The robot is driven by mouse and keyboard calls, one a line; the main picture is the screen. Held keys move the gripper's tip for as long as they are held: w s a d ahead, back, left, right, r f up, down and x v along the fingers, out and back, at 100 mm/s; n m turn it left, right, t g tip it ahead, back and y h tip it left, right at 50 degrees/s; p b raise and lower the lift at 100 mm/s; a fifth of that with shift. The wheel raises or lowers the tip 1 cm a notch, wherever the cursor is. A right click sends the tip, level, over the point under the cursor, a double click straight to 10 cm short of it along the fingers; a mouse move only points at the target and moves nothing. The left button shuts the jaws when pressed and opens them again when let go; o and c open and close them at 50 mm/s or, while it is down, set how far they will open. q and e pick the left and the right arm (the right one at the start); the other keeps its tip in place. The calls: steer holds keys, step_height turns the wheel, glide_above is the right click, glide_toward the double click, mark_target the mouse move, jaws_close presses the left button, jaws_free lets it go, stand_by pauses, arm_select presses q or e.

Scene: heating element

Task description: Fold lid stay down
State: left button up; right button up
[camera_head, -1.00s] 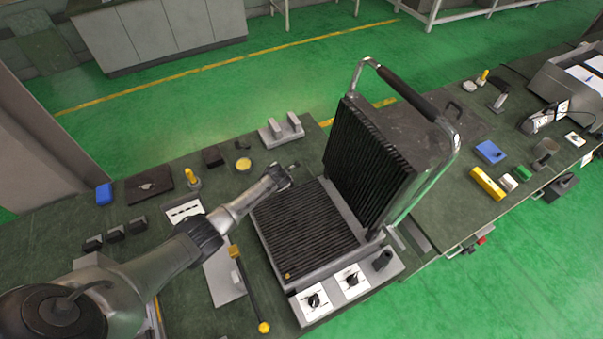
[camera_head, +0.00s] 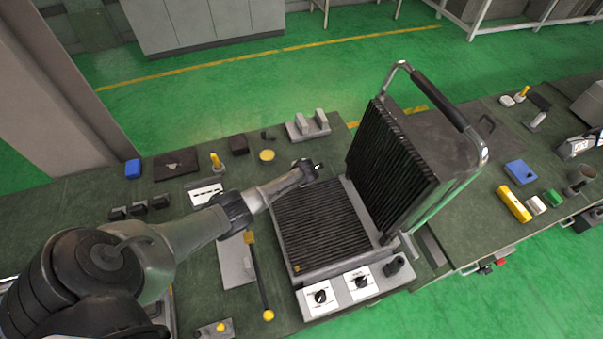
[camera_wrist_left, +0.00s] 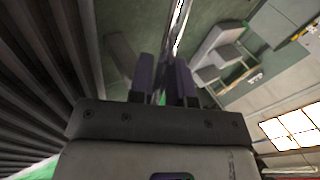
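The grill's ribbed lid (camera_head: 392,165) stands raised at the right of its ribbed lower plate (camera_head: 320,222), with a bar handle (camera_head: 440,98) at its top. My left gripper (camera_head: 314,169) is at the plate's back left corner, beside the lid's back edge. In the left wrist view, a thin bright metal rod (camera_wrist_left: 181,28), which looks like the lid stay, runs down toward my left gripper (camera_wrist_left: 164,72). The two dark fingers sit close together around its lower end. Whether they press on it is unclear. My right gripper is not in view.
Small blocks, a yellow disc (camera_head: 267,155) and a grey bracket (camera_head: 308,126) lie on the bench behind and left of the grill. A yellow-ended black rod (camera_head: 262,285) lies to its left. Knobs (camera_head: 320,296) are at its front. Several small items lie on the right bench.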

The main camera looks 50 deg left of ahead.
arm_select(q)
steer(key=o, duration=0.3)
steer(key=shift+s+d+r+p, duration=0.1)
steer(key=shift+d+r+p, duration=0.05)
steer(key=shift+r+p, duration=0.2)
steer(key=shift+p+v, duration=1.55)
steer(key=shift+v, duration=4.95)
